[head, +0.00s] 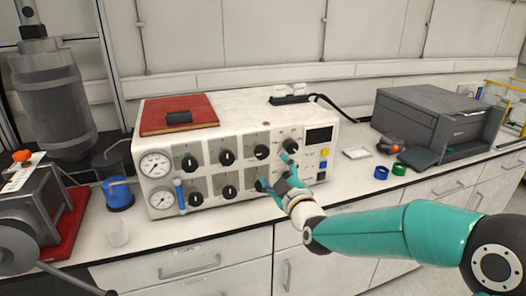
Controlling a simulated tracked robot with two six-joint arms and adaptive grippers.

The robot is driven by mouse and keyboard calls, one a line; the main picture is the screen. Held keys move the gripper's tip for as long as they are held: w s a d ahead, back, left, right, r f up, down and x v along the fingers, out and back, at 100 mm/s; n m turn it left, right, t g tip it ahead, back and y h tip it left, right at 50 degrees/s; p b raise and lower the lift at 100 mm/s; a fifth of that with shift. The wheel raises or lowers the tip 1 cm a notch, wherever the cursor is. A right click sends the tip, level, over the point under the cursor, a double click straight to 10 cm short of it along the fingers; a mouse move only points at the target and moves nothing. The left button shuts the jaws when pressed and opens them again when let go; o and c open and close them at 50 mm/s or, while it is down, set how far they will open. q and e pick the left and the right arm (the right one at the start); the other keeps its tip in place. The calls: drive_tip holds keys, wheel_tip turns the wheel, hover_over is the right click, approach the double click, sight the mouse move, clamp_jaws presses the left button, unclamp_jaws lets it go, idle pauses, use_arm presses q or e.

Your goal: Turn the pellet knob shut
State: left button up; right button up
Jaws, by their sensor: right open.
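A white control box (235,121) stands on the counter, with several black knobs on its front panel. The upper row includes knobs at the left (189,163), the middle (226,157) and the right (262,151), with another (291,145) beside the dark display. The lower row shows similar knobs (229,191). The labels are too small to read, so I cannot tell which is the pellet knob. My right gripper (275,171) is open in front of the lower right of the panel and hides part of it. I cannot tell whether it touches a knob. My left gripper is not in view.
Two gauges (156,164) and a blue-capped tube (181,195) are at the panel's left. A blue container (118,194) and a clear beaker (116,233) stand farther left. Blue (381,172) and green (399,169) rings lie before a dark grey machine (432,115) at right.

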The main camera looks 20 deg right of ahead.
sight(264, 154)
drive_tip(key=w+p, duration=0.2)
drive_tip(key=w, duration=0.8)
drive_tip(key=shift+a, duration=0.15)
